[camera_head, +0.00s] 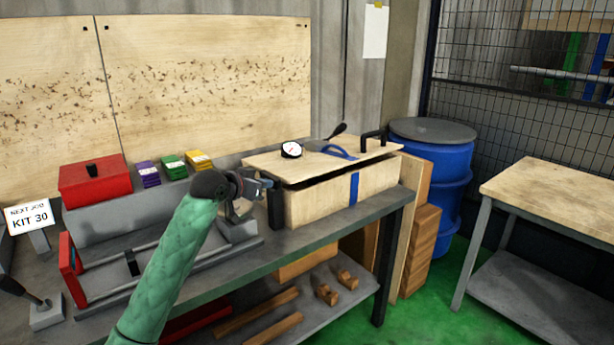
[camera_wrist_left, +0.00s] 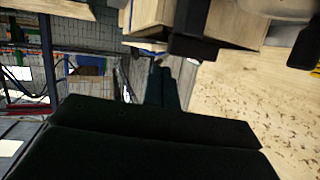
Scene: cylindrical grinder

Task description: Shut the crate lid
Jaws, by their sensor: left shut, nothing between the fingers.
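The pale wooden crate (camera_head: 320,202) stands on the grey bench, with a blue strip down its front face. Its wooden lid (camera_head: 275,162) lies over the top, slightly raised, with a narrow dark gap along the front edge. A blue strap (camera_head: 340,152) loops on the lid. My left gripper (camera_head: 275,208) is shut and empty at the crate's left end, below the lid's edge; I cannot tell whether it touches the crate. In the left wrist view, dark gripper parts fill the lower middle and pale wood (camera_wrist_left: 225,22) shows at the top. My right gripper is out of view.
A dial gauge (camera_head: 291,149) and a black handle (camera_head: 373,137) show at the lid. A red box (camera_head: 93,182) and small coloured packs (camera_head: 172,166) stand left. A blue drum (camera_head: 432,165) and another table (camera_head: 555,192) are right. Green floor lies between.

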